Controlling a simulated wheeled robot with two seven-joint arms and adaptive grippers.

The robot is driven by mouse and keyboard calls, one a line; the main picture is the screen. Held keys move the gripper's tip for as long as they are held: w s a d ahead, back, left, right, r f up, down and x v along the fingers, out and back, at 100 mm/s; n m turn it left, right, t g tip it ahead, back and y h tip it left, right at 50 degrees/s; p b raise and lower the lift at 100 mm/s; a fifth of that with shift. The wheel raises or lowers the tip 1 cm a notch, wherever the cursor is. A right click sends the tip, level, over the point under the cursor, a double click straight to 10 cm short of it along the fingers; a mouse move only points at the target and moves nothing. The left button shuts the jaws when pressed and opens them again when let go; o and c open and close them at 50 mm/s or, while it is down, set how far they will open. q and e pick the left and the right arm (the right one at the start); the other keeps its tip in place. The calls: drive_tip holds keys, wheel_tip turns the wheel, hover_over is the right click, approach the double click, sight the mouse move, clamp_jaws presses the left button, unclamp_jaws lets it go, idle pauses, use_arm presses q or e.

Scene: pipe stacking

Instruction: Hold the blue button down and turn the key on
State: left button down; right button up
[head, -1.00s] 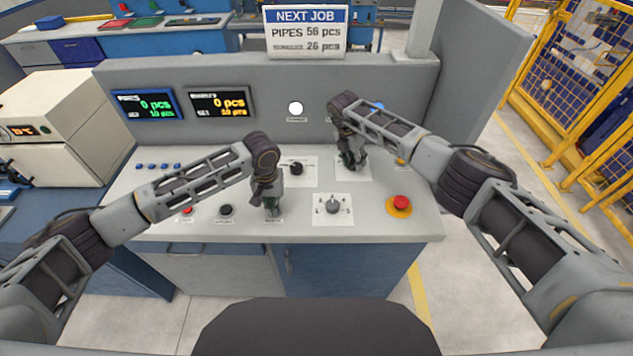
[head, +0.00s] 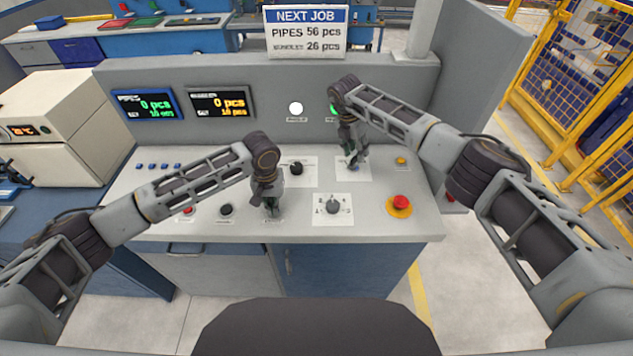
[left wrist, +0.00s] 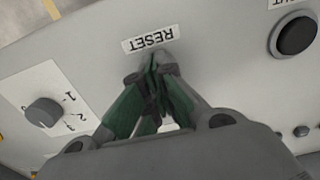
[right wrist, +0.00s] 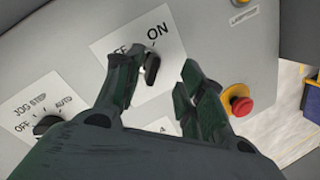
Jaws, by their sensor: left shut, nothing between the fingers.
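My left gripper (head: 272,210) is shut and empty, its tips pointing down at the panel beside the RESET label (left wrist: 150,39). Any button under those tips is hidden, so I see neither its colour nor whether it is pressed. The dark key (right wrist: 152,68) stands on a white plate (right wrist: 122,40) marked OFF and ON. My right gripper (right wrist: 155,80) is open, with one finger on each side of the key and visible gaps between. In the head view the right gripper (head: 352,160) is over the back right plate and largely hides the key.
A black button (head: 226,210) is left of my left gripper. A white lamp (head: 296,108) and a partly hidden green lamp (head: 334,109) are on the back panel.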

use_arm(q)
drive_tip(key=shift+s+f, duration=0.25)
drive_tip(key=shift+f, duration=0.15)
use_arm(e)
drive_tip(key=shift+d+v, duration=0.25)
drive_tip(key=shift+v, duration=0.8)
drive_tip(key=shift+r, duration=0.1)
use_arm(q)
drive_tip(key=shift+w+r, duration=0.2)
drive_tip(key=shift+r, duration=0.5)
use_arm(e)
drive_tip(key=shift+w, duration=0.15)
use_arm(q)
drive_tip(key=shift+r, duration=0.95)
wheel_tip(320, 180, up, 7)
drive_tip(key=shift+r, duration=0.15)
